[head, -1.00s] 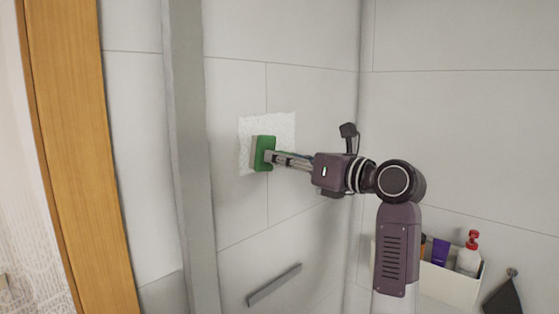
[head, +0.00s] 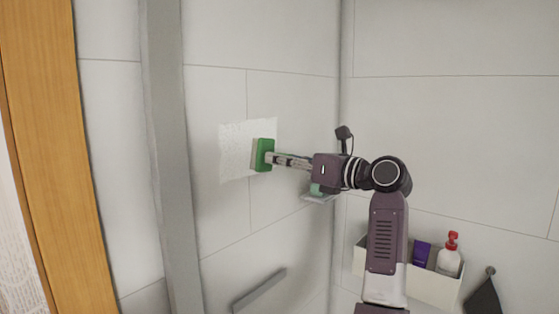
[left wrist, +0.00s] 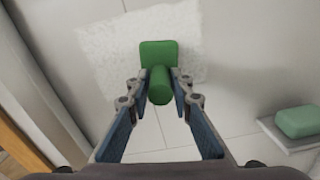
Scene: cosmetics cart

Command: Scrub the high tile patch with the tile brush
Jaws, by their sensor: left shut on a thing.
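The tile brush (head: 265,154) has a green block-shaped head with a pale pad side and a green handle, which shows in the left wrist view (left wrist: 160,85). My left gripper (head: 272,159) is shut on its handle. The brush head is at the high tile patch (head: 236,150), a whitish rough square on the tiled wall, over its right part. The patch also shows in the left wrist view (left wrist: 108,52), behind and around the brush. I cannot tell whether the pad touches the wall. My right gripper is not in view.
A small ledge (head: 318,198) holds a green soap bar, clearer in the left wrist view (left wrist: 297,121). A grey bar (head: 259,290) is on the wall below. A white caddy (head: 436,288) with a purple tube and a red-topped bottle (head: 449,256) is at right.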

